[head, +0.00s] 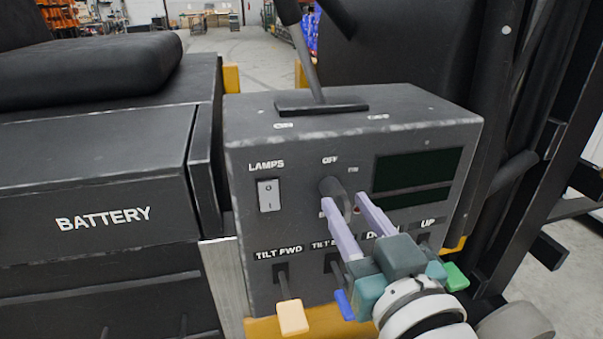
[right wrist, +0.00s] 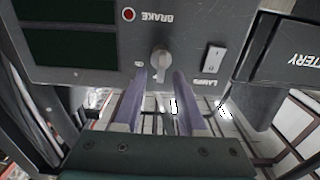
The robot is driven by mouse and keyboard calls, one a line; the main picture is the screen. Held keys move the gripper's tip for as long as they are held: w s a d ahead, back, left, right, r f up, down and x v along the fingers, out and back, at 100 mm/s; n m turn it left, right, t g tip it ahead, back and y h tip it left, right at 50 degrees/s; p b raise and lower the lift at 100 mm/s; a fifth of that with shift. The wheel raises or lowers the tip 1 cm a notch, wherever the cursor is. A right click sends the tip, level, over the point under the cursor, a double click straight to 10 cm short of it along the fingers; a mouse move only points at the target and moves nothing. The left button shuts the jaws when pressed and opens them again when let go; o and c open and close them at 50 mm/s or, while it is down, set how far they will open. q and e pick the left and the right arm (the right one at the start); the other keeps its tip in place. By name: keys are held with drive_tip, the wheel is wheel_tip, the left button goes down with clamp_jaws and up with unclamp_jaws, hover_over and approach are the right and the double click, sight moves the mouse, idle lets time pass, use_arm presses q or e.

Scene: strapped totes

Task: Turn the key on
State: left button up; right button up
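The key (head: 333,188) is a dark grey knob on the front of the control box, below the word OFF. It also shows in the right wrist view (right wrist: 160,62), as a grey knob with a lighter raised grip. My right gripper (head: 345,200) is in front of the box with its two lavender fingers apart. In the right wrist view the open fingertips (right wrist: 160,78) lie on either side of the key's near end, with gaps visible. I see no clear contact with the key. My left gripper is out of view.
The control box (head: 240,220) has a lamp switch (head: 269,195) left of the key and dark displays (head: 417,168) to the right. Levers with coloured knobs, such as the peach one (head: 292,318), stick out below. A black lever (head: 310,65) rises from the top.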

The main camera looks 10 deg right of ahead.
drive_tip(key=shift+w, duration=0.3)
clamp_jaws()
idle(0.6)
